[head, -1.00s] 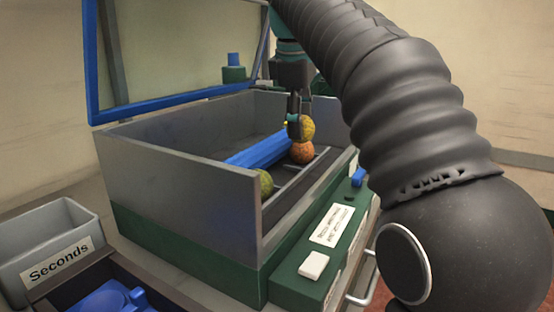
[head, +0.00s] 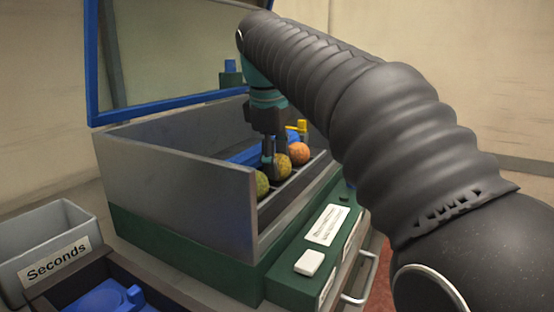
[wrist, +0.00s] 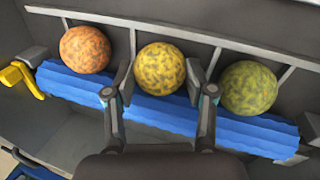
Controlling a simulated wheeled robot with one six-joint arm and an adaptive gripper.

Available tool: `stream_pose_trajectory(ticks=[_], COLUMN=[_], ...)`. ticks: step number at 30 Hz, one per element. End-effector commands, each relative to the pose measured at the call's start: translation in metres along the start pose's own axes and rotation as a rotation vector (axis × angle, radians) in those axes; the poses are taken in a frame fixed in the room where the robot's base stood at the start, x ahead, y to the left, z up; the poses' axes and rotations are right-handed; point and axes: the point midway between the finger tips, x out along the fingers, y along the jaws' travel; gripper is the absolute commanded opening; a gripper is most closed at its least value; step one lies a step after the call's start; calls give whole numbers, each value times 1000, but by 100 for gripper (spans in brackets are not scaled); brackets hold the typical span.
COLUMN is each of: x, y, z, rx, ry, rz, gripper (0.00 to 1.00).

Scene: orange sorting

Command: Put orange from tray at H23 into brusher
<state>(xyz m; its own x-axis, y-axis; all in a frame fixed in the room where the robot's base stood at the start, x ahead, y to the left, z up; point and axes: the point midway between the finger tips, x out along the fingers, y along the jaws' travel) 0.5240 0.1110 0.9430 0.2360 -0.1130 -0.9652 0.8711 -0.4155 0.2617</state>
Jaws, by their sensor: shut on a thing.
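The brusher (head: 170,185) is a grey open-topped box on a green base, with its blue-framed lid raised. My gripper (head: 273,165) reaches down inside it and is shut on a yellow mottled orange (head: 282,166). In the wrist view the yellow orange (wrist: 160,69) sits between the two fingers, beside the blue brush roller (wrist: 160,112). An orange-coloured fruit (wrist: 85,49) lies to its left and a green one (wrist: 248,88) to its right, in the slots along the wall. Both also show in the head view, orange (head: 299,153) and green (head: 262,184).
A grey bin labelled Seconds (head: 45,235) stands at the left, near a dark tray with blue holders (head: 105,298). A yellow lever (wrist: 22,78) is at the roller's end. The front panel has a white switch (head: 309,262).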

Motion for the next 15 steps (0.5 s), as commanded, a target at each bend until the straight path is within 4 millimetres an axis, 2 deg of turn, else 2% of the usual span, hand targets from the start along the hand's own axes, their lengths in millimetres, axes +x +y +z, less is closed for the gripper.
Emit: stream_pose_trajectory(ticks=[4,5,7,15], x=[3,2,2,2], y=[-1,0,0,0], z=[0,0,0,0], rx=[0,0,0,0], ry=[0,0,0,0], rz=[0,0,0,0], gripper=[19,62,80,80])
